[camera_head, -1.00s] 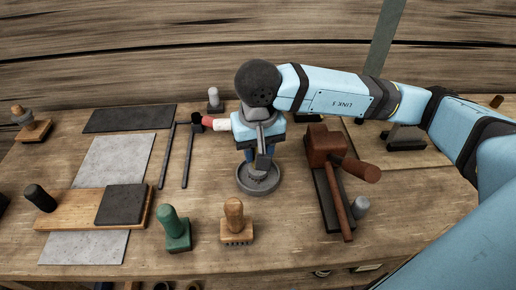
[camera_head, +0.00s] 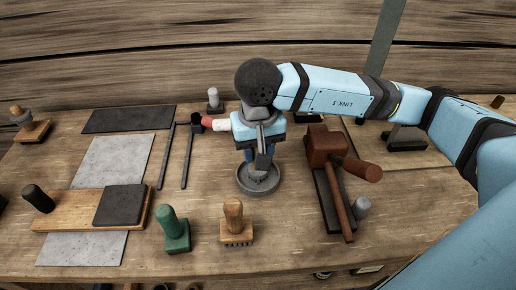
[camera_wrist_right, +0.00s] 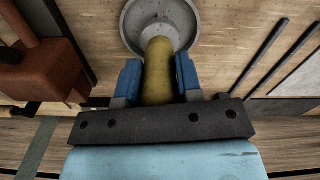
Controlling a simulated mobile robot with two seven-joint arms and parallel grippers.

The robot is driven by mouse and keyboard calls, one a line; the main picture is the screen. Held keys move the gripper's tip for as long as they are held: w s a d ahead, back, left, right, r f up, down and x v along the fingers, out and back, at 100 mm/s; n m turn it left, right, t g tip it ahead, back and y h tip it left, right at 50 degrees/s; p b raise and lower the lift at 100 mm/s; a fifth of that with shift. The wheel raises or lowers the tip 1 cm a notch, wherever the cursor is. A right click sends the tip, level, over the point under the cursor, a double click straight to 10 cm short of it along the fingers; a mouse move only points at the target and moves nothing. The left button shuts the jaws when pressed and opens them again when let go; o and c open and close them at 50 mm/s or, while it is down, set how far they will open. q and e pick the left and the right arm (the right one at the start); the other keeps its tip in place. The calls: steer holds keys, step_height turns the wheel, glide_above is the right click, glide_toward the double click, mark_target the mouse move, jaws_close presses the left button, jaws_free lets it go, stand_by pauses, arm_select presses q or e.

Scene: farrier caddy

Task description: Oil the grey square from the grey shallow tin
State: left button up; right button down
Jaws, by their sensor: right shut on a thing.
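The grey shallow tin (camera_head: 258,187) sits on the bench near the middle, under my right gripper (camera_head: 262,157). In the right wrist view, this gripper (camera_wrist_right: 158,80) is shut on an olive, rounded handle (camera_wrist_right: 158,70). The handle points into the tin (camera_wrist_right: 133,20); its far end reaches a pale part over the tin's floor, and I cannot tell whether it touches. A dark grey square (camera_head: 119,205) lies on a wooden board at the left. A light grey sheet (camera_head: 115,160) runs under that board. My left gripper is not in view.
A green-handled block (camera_head: 174,232) and a wooden-handled brush (camera_head: 236,225) stand in front. A brown mallet-like tool (camera_head: 326,148) lies to the right. Two dark bars (camera_head: 187,157) and a red-and-white item (camera_head: 216,124) lie left of the gripper. A dark mat (camera_head: 130,118) lies behind.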

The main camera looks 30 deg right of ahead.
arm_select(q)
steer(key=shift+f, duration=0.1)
arm_select(e)
steer(key=shift+s+f, duration=0.1)
step_height(320, 180, up, 7)
steer(key=shift+f+p, duration=0.2)
steer(key=shift+p, duration=1)
steer(key=shift+r, duration=0.45)
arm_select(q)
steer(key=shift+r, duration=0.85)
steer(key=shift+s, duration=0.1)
